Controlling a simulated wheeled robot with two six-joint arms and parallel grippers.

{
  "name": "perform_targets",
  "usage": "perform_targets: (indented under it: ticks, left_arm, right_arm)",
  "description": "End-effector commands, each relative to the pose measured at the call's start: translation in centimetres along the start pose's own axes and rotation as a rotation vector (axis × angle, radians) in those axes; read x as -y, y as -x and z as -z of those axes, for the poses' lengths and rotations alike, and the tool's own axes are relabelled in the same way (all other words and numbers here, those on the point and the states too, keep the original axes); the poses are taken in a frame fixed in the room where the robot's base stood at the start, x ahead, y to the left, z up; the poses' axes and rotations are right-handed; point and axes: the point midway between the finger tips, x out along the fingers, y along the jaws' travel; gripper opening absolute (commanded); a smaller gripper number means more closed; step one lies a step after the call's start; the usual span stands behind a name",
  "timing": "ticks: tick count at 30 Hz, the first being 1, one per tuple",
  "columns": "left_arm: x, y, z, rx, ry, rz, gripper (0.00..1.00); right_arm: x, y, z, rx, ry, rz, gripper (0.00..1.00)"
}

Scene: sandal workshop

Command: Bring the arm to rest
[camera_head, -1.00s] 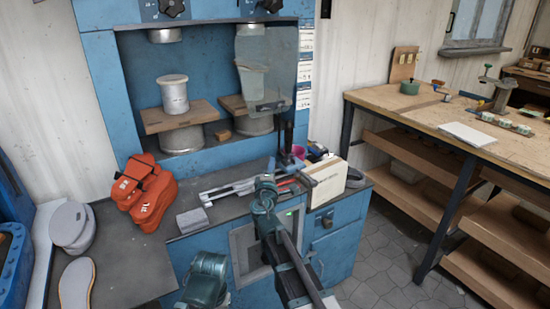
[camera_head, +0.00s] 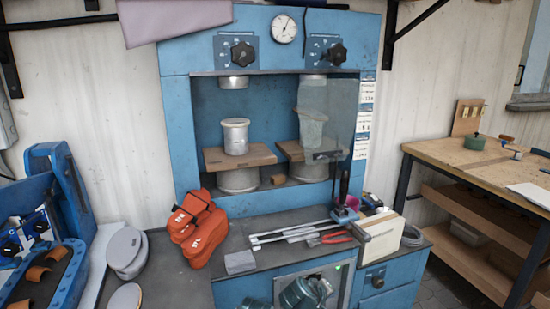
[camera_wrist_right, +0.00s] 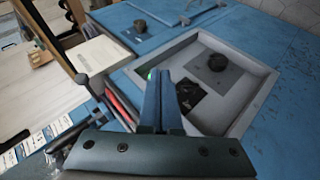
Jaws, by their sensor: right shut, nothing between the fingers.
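My right gripper (camera_head: 322,286) is low at the bottom edge of the head view, in front of the blue cabinet's recessed panel (camera_wrist_right: 245,100). Its teal wrist part shows there, and the fingers are small and hard to make out. In the right wrist view its two blue fingers (camera_wrist_right: 162,78) are together, with nothing between them. They point across the cabinet front, beside a small green light. The gripper appears apart from the tools on the bench. My left gripper does not show.
A blue press (camera_head: 270,45) stands behind the bench. Orange gloves (camera_head: 198,228), a grey block (camera_head: 239,262), pliers (camera_head: 337,238) and a pale box (camera_head: 383,236) lie on the bench (camera_head: 185,285). A wooden table (camera_head: 470,165) is at right.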

Motion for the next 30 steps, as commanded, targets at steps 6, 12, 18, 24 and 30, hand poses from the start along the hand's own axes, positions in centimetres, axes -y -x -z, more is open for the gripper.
perform_targets:
  ticks: [6, 12, 18, 24, 30]
  left_arm:
    - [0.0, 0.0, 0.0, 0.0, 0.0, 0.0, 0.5]
    - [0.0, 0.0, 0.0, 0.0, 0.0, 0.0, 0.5]
    - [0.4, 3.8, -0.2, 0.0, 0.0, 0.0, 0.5]
    - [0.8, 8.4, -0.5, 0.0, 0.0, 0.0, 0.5]
    - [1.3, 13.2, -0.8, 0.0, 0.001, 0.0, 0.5]
  right_arm:
    - [9.4, 4.6, -7.0, 0.254, -0.065, 0.373, 0.0]
    - [14.9, 9.9, -11.1, 0.418, -0.047, 0.636, 0.0]
    - [13.4, 13.8, -10.6, 0.459, -0.037, 0.705, 0.0]
    - [10.1, 16.6, -9.1, 0.458, -0.038, 0.703, 0.0]
    - [6.7, 19.7, -7.5, 0.457, -0.038, 0.702, 0.0]
